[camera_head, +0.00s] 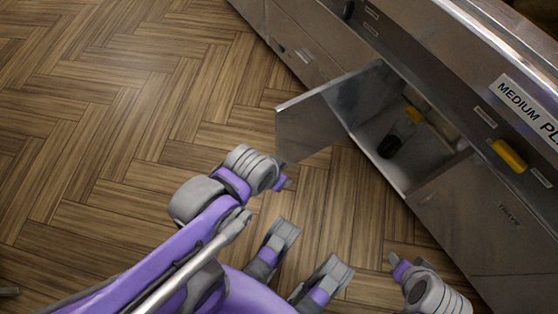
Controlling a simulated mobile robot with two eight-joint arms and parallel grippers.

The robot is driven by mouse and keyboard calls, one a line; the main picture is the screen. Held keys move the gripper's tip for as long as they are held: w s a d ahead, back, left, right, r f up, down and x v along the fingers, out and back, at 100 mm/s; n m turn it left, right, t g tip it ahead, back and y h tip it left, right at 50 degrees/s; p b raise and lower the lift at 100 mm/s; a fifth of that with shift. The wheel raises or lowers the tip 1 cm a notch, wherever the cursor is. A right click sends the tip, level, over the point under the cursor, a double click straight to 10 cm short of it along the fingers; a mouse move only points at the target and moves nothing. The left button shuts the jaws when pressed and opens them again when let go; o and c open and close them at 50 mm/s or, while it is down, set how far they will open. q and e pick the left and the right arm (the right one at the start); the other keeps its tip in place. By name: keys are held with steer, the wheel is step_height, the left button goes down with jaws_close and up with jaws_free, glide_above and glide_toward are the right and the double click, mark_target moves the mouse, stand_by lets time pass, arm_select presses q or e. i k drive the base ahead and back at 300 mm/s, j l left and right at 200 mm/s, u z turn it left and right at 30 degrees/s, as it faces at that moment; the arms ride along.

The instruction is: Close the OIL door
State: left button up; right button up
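A grey metal cabinet door (318,114) stands swung out from the range front, over the wooden floor. No OIL lettering is readable on the side I see. Behind it the compartment (372,133) is open, with a dark bottle (389,146) and a yellow item (413,114) inside. My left gripper (284,182) is below and left of the door, apart from it in the picture. My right gripper (397,265) is at the lower right, in front of the closed panel. Neither gripper's opening shows clearly.
A closed panel (485,215) with small lettering is right of the compartment. A yellow knob or handle (509,156) sticks out above it, near a "MEDIUM" label (520,104). More closed fronts (297,48) continue left. The wooden floor (110,110) left of the door is clear.

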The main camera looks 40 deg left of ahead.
mark_target(309, 123)
steer(key=k, duration=0.35)
steer(key=k+z, duration=0.2)
steer(key=k, duration=0.25)
steer(key=k+l+z, duration=0.2)
steer(key=k, duration=0.25)
steer(key=j+z, duration=0.1)
steer(key=z, duration=0.3)
steer(key=j+z, duration=0.1)
steer(key=z, duration=0.35)
steer(key=j+z, duration=0.15)
steer(key=z, duration=0.25)
steer(key=k+j, duration=0.1)
steer(key=j, duration=4.05)
steer(key=j+z, duration=0.1)
steer(key=j, duration=0.15)
steer(key=k+j+z, duration=0.1)
steer(key=k+j, duration=0.05)
steer(key=j, duration=0.05)
